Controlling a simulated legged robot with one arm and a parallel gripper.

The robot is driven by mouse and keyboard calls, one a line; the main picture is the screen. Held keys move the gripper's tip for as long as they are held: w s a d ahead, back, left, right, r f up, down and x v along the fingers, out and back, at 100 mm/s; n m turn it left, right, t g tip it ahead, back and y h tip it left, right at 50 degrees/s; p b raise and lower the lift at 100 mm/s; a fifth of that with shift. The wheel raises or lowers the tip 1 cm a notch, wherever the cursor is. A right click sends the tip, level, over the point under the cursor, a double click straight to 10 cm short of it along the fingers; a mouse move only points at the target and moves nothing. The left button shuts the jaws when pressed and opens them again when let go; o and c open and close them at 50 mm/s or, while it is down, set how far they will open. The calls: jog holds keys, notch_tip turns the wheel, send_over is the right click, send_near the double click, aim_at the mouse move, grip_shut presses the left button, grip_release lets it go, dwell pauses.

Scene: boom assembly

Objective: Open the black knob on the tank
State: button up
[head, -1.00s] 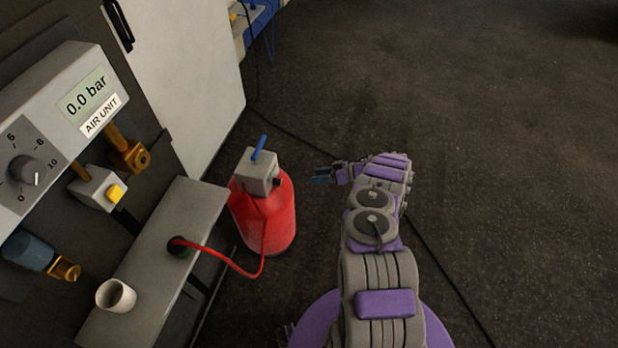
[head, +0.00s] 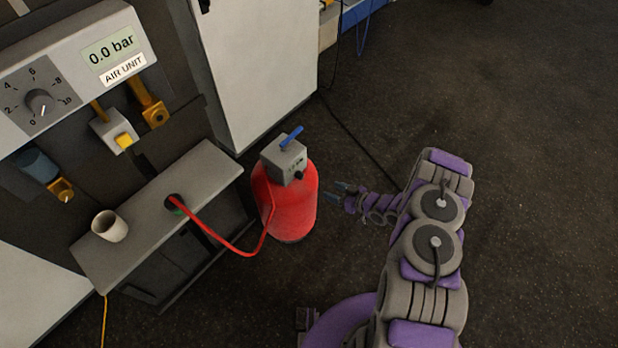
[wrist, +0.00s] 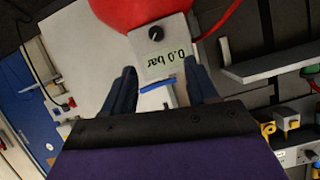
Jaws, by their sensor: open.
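The red tank (head: 284,208) stands upright on the floor in the middle of the head view. A grey block (head: 284,160) with a blue lever (head: 291,138) sits on its top. The small black knob (head: 299,175) is on the block's side facing my gripper.
A red hose (head: 225,241) runs from the tank to a grey bench (head: 135,238) with a white cup (head: 109,226). The air unit (head: 70,75) is at upper left. A white cabinet (head: 255,70) stands behind the tank. Floor to the right is free.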

aim_at(302, 177)
jog(key=b+x, duration=0.2)
jog(key=x, duration=0.5)
jog(key=b+x, duration=0.2)
jog(key=x, duration=0.5)
jog(key=shift+w+d+f, duration=0.1)
jog(key=shift+w+d, duration=0.1)
jog(key=shift+w, duration=0.1)
jog(key=shift+w+a+f+b, duration=0.3)
jog(key=shift+w+a+b, duration=0.15)
jog(key=shift+w, duration=0.15)
jog(key=shift+a, duration=0.2)
jog(key=shift+a, duration=0.2)
